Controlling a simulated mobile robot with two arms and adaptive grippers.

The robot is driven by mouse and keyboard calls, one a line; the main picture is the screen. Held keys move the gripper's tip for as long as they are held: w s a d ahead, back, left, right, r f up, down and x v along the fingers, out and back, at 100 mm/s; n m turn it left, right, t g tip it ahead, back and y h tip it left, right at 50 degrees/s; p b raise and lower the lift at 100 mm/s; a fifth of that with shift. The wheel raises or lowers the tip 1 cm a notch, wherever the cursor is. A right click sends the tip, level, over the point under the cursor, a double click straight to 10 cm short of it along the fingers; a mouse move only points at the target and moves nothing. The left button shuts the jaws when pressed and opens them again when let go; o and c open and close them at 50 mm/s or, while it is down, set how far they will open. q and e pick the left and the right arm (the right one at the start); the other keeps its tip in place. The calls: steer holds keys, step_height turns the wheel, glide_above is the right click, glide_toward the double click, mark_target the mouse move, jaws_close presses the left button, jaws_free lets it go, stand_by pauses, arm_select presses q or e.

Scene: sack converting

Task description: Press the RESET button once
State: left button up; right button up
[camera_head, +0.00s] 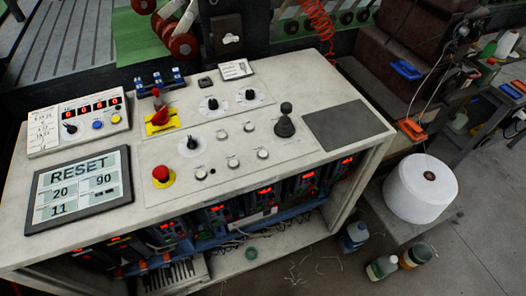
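A control desk (325,90) with a pale top fills the middle of the head view. A framed screen (124,190) at its left front shows the word RESET above the numbers 20, 90 and 11. Behind it, a white counter box (60,144) has a red digit display, a black knob, a blue button (98,124) and an orange button (116,119). Several small white buttons (233,162) sit mid-desk. Their labels are too small to read, so I cannot tell which physical button is RESET. Neither of my grippers is in view.
A black joystick (285,124) stands right of the white buttons. A dark pad (348,125) lies far right. A white roll (420,188) stands beside the desk.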

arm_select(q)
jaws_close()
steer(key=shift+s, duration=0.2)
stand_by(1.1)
